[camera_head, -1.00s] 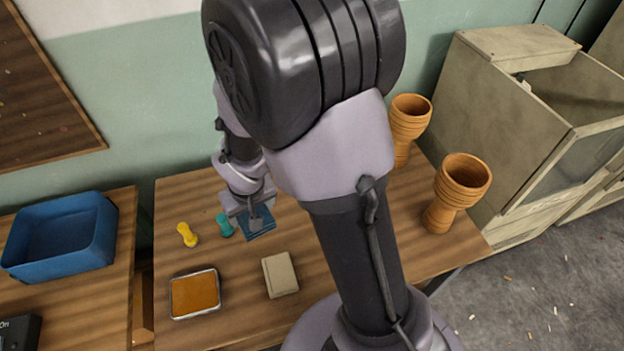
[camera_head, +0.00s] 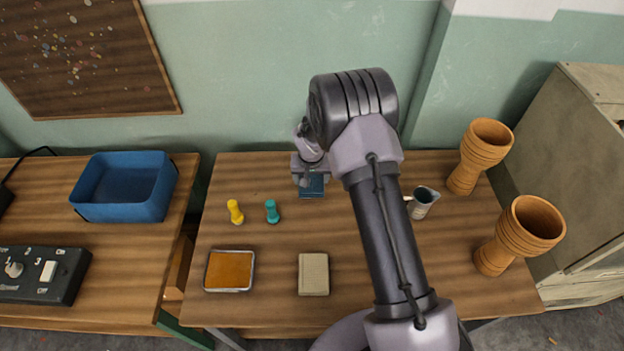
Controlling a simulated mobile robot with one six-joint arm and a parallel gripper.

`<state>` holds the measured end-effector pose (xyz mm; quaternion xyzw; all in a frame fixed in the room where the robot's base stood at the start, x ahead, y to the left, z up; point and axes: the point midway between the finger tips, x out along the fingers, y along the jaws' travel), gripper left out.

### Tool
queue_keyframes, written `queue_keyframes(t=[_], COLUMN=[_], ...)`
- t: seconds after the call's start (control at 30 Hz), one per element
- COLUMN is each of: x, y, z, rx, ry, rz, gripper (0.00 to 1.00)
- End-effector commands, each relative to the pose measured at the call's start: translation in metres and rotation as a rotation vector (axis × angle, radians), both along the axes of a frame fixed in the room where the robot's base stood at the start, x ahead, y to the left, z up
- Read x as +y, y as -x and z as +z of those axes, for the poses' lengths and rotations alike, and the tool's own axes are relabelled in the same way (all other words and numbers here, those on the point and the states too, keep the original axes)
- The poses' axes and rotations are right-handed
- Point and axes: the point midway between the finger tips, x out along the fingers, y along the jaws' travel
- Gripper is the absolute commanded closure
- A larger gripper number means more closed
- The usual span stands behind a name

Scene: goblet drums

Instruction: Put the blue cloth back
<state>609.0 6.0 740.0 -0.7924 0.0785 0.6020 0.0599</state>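The blue cloth (camera_head: 313,188) shows as a small dark blue square at the back middle of the wooden table. My gripper (camera_head: 307,181) is right at it, over its left and back part. My gripper is small here and partly hidden by its own wrist, so I cannot tell whether its fingers are open or shut on the cloth. I also cannot tell whether the cloth lies flat on the table or is slightly raised.
Yellow (camera_head: 235,211) and teal (camera_head: 272,211) pegs stand left of the cloth. In front are an orange-filled tray (camera_head: 229,271) and a beige block (camera_head: 313,274). A mug (camera_head: 422,203) and two goblet drums (camera_head: 480,156) (camera_head: 518,235) stand right. A blue bin (camera_head: 125,187) sits on the left table.

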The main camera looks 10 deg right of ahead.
Motion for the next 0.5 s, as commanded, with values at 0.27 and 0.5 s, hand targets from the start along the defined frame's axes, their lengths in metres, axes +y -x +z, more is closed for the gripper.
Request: queue_keyframes(t=[0.27, 0.5], x=[-0.005, -0.005], y=[-0.016, -0.016], z=[-0.033, -0.037], rx=[0.002, 0.0], ry=[0.0, 0.001], rz=[0.001, 0.002], gripper=[0.66, 0.66])
